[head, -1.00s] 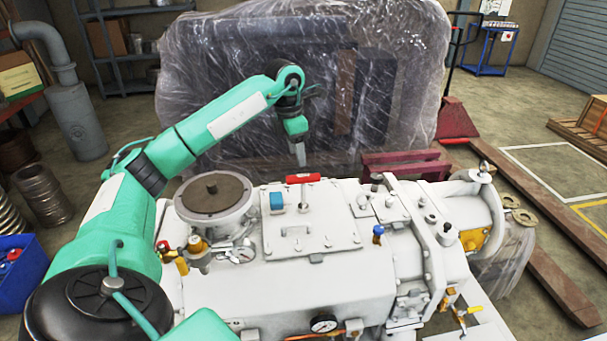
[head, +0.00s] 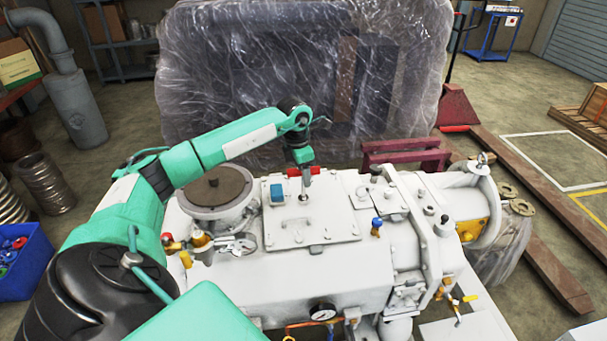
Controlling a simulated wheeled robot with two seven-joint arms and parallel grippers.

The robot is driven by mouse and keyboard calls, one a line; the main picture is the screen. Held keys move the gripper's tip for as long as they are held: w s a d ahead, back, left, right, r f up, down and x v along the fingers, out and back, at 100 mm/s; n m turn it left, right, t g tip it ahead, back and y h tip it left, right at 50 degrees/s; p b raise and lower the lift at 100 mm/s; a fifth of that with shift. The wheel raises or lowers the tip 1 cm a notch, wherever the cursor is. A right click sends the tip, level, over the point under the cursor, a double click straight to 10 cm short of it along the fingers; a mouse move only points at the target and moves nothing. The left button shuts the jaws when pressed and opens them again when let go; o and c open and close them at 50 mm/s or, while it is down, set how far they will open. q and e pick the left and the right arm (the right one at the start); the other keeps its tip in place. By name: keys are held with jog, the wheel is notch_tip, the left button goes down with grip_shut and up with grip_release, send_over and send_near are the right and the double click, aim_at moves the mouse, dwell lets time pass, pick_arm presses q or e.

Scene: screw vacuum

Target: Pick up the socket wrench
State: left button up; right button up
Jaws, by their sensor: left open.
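The socket wrench, a tool with a red T-handle (head: 315,170), stands on the flat top plate of the white vacuum pump (head: 290,285), near its back edge. My left arm reaches in from the left. My left gripper (head: 304,183) points down at the wrench and is open. Its fingers overlap the middle of the red handle in the picture, so only the handle's ends show on both sides. I cannot tell whether the fingers touch it. My right gripper is not in view.
A plastic-wrapped machine (head: 240,80) stands behind. A blue bin (head: 25,262) is at far left.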

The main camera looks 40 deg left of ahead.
pick_arm(q)
notch_tip(320, 180, down, 2)
jog(key=shift+w+f, duration=0.1)
jog(key=shift+w, duration=0.05)
grip_shut()
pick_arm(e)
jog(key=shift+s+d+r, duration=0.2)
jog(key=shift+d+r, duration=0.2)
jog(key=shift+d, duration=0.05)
pick_arm(q)
jog(key=shift+r, duration=0.65)
notch_tip(320, 180, up, 19)
jog(key=b, duration=0.3)
jog(key=shift+b, duration=0.3)
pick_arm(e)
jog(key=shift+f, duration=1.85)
pick_arm(q)
jog(key=shift+f, duration=0.1)
